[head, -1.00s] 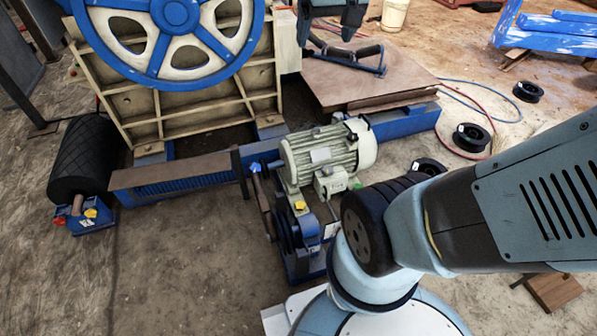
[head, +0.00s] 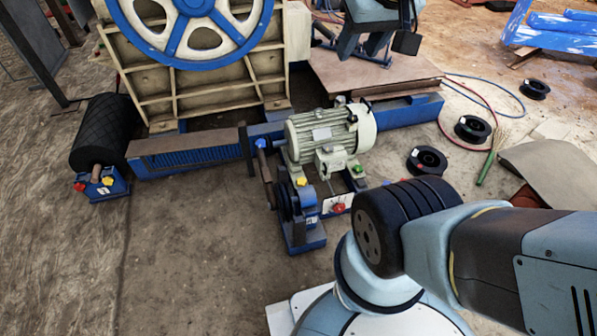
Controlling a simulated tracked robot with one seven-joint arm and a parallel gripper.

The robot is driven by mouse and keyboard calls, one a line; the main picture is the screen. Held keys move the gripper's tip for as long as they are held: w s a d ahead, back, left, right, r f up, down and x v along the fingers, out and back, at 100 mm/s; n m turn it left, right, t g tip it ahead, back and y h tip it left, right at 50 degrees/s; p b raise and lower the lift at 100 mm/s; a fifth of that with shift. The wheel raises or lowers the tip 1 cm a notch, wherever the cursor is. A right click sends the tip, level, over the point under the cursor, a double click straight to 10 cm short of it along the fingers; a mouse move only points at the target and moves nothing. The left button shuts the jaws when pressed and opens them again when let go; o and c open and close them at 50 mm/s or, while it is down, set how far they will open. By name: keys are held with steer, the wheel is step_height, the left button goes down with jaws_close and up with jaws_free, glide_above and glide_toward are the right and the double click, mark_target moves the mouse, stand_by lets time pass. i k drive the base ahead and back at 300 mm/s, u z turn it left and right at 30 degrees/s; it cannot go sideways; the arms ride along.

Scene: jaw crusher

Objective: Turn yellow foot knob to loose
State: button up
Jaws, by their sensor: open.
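A small yellow knob (head: 301,182) sits at a foot of the grey-green electric motor (head: 320,135), on the side toward me. Around the motor there are also a blue knob (head: 261,143), a green knob (head: 359,168) and a red knob (head: 338,208). The yellow knob is in clear view; its turn position is too small to read.
The crusher's blue flywheel (head: 190,50) stands behind the motor. A blue belt pulley unit (head: 305,232) is in front of it. At left, a black roller (head: 100,130) has another yellow knob (head: 107,181) and a red knob. Cable spools (head: 427,160) lie right. Floor at front left is clear.

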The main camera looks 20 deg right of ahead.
mark_target(301, 182)
steer(key=u, duration=1.6)
steer(key=k, duration=1.3)
steer(key=z, duration=1.25)
steer(key=i, duration=1.65)
